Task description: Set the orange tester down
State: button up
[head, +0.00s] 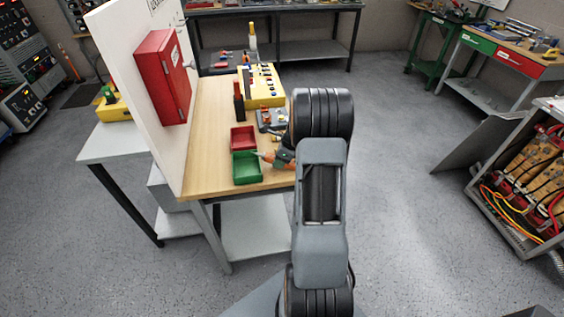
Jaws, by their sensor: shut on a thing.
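The orange tester (283,157) shows as a small orange piece with a thin pale tip pointing left, just right of the green bin. My gripper (288,152) is shut on it, over the right front part of the wooden workbench (208,120). My own arm hides most of the gripper and part of the tester. I cannot tell whether the tester touches the bench top.
A green bin (247,180) and a red bin (243,138) sit on the bench. Behind them are a black-and-red upright item (239,103) and a yellow panel box (262,97). A white board with a red cabinet (158,80) stands along the left edge.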

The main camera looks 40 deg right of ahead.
jog(key=c, duration=0.5)
jog(key=shift+r, duration=0.1)
jog(key=shift+r, duration=0.45)
notch_tip(320, 180, up, 2)
jog(key=shift+s+d+r, duration=0.1)
jog(key=shift+r, duration=0.15)
jog(key=s+r, duration=0.1)
jog(key=s+d+r, duration=0.1)
jog(key=r, duration=0.1)
jog(key=s+d+r, duration=0.1)
jog(key=shift+s+r+b, duration=0.4)
jog(key=shift+s+d+r+b, duration=0.15)
jog(key=shift+s+d+r, duration=0.6)
jog(key=shift+s, duration=0.65)
jog(key=shift+s+d+r+b, duration=0.2)
jog(key=shift+s+d+r, duration=0.6)
jog(key=shift+s, duration=0.65)
jog(key=shift+s+d+r+b, duration=0.15)
jog(key=shift+s+d+r, duration=0.6)
jog(key=shift+s, duration=0.65)
